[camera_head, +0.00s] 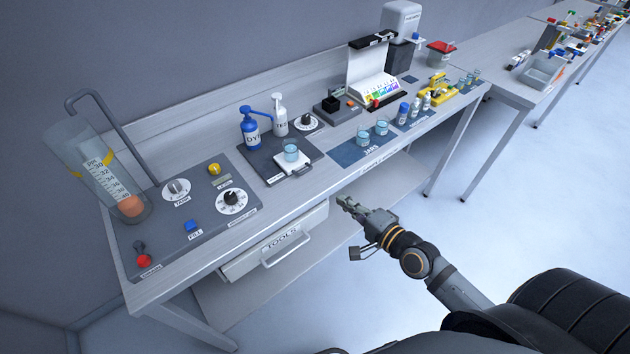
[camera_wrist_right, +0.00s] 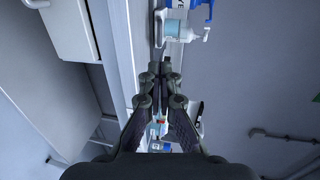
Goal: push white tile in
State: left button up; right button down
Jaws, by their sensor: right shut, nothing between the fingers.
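The white tile (camera_head: 293,168) lies at the front of the dark dye and test panel (camera_head: 262,168) on the bench. A glass beaker with pale blue liquid (camera_head: 291,150) stands on it, hiding part of its top. The beaker also shows near the top of the right wrist view (camera_wrist_right: 172,28). My right gripper (camera_head: 345,202) is shut and empty, in front of the bench edge and to the right of the tile, apart from it. In the right wrist view its fingers (camera_wrist_right: 160,68) are together, pointing toward the beaker's side. My left gripper is not in view.
A blue pump bottle (camera_head: 250,130) and a white pump bottle (camera_head: 280,115) stand behind the tile. Two jars (camera_head: 363,134) stand on a blue mat to the right. The tools drawer (camera_head: 276,245) sits below the bench top. The floor to the right is clear.

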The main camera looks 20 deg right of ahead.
jog(key=r+b+x, duration=0.1)
jog(key=x, duration=0.3)
send_near(294, 160)
jog(key=shift+w+a+f, duration=0.1)
jog(key=shift+w+f, duration=0.1)
jog(key=shift+f, duration=0.3)
jog(key=shift+w+f, duration=0.2)
jog(key=shift+f, duration=0.3)
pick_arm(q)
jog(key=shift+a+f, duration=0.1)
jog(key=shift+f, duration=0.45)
pick_arm(e)
jog(key=x, duration=0.2)
jog(key=r+x, duration=0.1)
jog(key=x, duration=0.2)
jog(key=b+x, duration=0.1)
jog(key=x, duration=0.1)
jog(key=shift+w+r, duration=0.1)
jog(key=shift+w, duration=0.3)
jog(key=shift+w+a+r, duration=0.1)
jog(key=shift+r, duration=0.05)
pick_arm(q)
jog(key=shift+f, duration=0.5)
pick_arm(e)
jog(key=shift+r, duration=0.1)
